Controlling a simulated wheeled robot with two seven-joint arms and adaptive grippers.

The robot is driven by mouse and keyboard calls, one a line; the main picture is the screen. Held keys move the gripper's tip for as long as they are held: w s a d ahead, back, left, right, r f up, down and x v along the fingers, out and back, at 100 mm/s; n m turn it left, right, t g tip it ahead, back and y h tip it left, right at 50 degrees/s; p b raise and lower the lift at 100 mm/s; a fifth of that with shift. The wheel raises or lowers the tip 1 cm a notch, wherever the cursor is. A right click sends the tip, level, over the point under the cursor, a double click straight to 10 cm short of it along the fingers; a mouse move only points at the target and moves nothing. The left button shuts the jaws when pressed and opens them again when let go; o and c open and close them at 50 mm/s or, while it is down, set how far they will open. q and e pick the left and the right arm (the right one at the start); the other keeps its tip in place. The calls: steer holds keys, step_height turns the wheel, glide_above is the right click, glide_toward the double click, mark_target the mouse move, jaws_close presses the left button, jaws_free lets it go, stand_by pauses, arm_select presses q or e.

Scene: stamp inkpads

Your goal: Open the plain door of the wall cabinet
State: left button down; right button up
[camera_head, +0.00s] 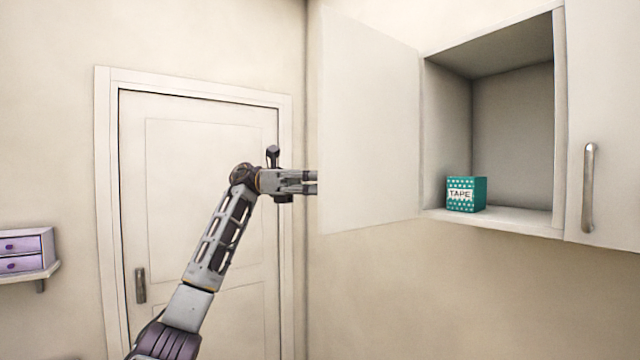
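The plain door (368,125) of the wall cabinet (559,120) is swung wide open to the left. Its plain inner face shows, and its outer face and any handle there are hidden. My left gripper (311,182) reaches to the door's free left edge from the left. Its fingertips pass behind the door, so I cannot see whether they are shut on a handle or touching the door. My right gripper is not in view.
A teal dotted box labelled TAPE (466,194) stands inside the open compartment. A closed cabinet door with a vertical metal handle (588,188) is at the right. A room door (205,140) is behind my arm. A purple drawer box (25,250) sits on a shelf at far left.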

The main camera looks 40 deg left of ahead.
arm_select(q)
steer(key=c, duration=1.5)
jaws_free()
steer(key=shift+s+a, duration=0.15)
steer(key=shift+a, duration=2.85)
steer(key=shift+s+a, duration=0.1)
steer(key=shift+a, duration=2.9)
